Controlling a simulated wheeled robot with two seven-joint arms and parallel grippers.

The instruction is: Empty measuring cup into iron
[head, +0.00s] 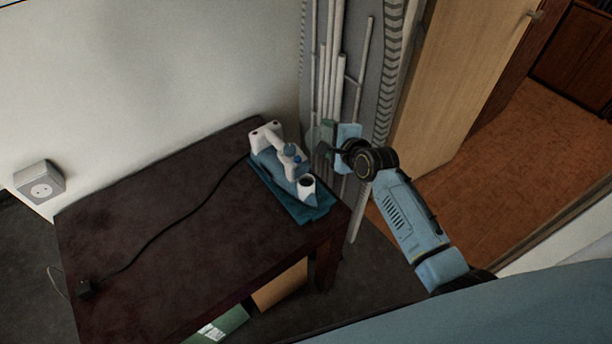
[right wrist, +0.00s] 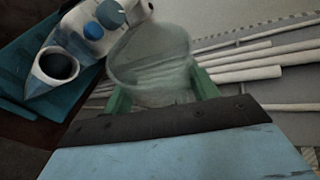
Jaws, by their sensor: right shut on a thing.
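A blue and white iron (head: 285,168) rests on a teal base (head: 308,208) at the right end of the dark table. The iron's dark round opening (right wrist: 58,66) shows in the right wrist view. My right gripper (head: 326,138) is just right of the iron, beyond the table's edge. In the right wrist view its green fingers (right wrist: 160,95) are shut on a clear measuring cup (right wrist: 150,58), close beside the iron. I cannot tell what the cup holds. In the head view the cup is hard to make out. My left gripper is out of view.
The dark table (head: 150,225) has a black cord (head: 180,213) running across it to a plug (head: 87,289) at the left corner. Pale vertical pipes (head: 335,60) stand behind my right gripper. A wall socket (head: 40,187) is at the far left. The table's middle is otherwise clear.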

